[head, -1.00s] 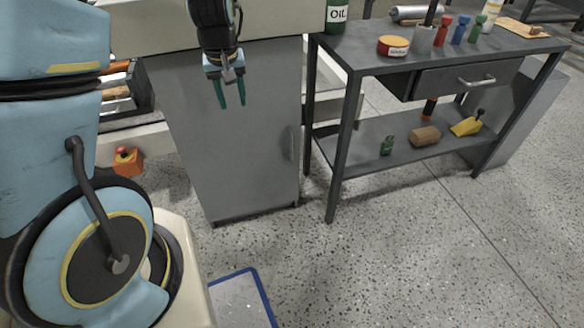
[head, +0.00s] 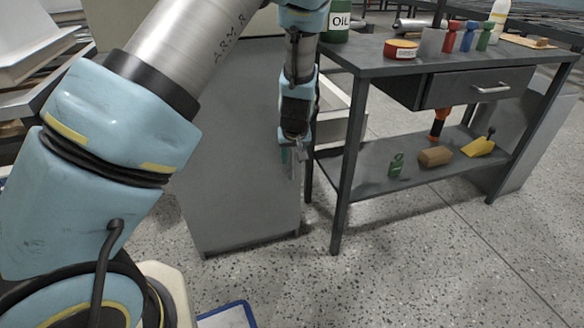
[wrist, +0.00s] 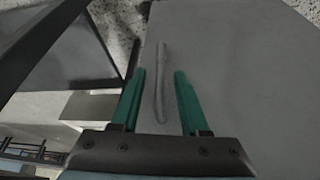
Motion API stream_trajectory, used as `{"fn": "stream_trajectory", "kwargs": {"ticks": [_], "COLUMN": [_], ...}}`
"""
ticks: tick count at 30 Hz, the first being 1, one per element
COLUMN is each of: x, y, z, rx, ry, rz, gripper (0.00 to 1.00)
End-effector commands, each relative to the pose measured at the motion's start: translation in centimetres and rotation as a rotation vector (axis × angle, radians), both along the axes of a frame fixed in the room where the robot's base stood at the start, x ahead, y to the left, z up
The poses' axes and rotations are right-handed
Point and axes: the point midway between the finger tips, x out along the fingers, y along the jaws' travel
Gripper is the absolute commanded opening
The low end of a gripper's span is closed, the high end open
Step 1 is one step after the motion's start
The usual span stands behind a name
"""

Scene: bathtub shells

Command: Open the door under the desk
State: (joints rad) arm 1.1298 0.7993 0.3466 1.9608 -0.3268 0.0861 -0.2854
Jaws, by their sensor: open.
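The grey cabinet door (head: 235,190) is under the pale desk top and looks shut. Its slim vertical handle is near the door's right edge, largely behind my gripper (head: 294,160) in the head view. In the wrist view the door (wrist: 235,70) fills the right side, and the handle (wrist: 160,85) lies between the two green fingers of my gripper (wrist: 160,100). The fingers are open, one on each side of the handle, with a gap to it on both sides. I cannot tell how deep the fingertips reach around it.
A dark metal workbench (head: 400,68) stands close to the right of the door, its front leg (head: 348,165) near my gripper. It carries a green oil can (head: 338,22), a red tin (head: 400,50) and bottles.

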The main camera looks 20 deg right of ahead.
Motion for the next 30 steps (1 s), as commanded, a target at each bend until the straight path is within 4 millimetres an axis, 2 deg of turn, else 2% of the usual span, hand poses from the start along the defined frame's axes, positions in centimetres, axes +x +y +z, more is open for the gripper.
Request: {"fn": "stream_trajectory", "kwargs": {"ticks": [1,6,18,30], "x": [0.4,1.0,1.3,1.3], "y": [0.0,-0.3,-0.4,-0.4], "z": [-1.0,-2.7,-3.3,-3.3], "rx": [0.001,0.000,0.000,0.000], "ry": [0.001,0.001,0.000,0.000], "rz": [0.001,0.000,0.001,0.001], "gripper": [0.45,0.45,0.45,0.01]}}
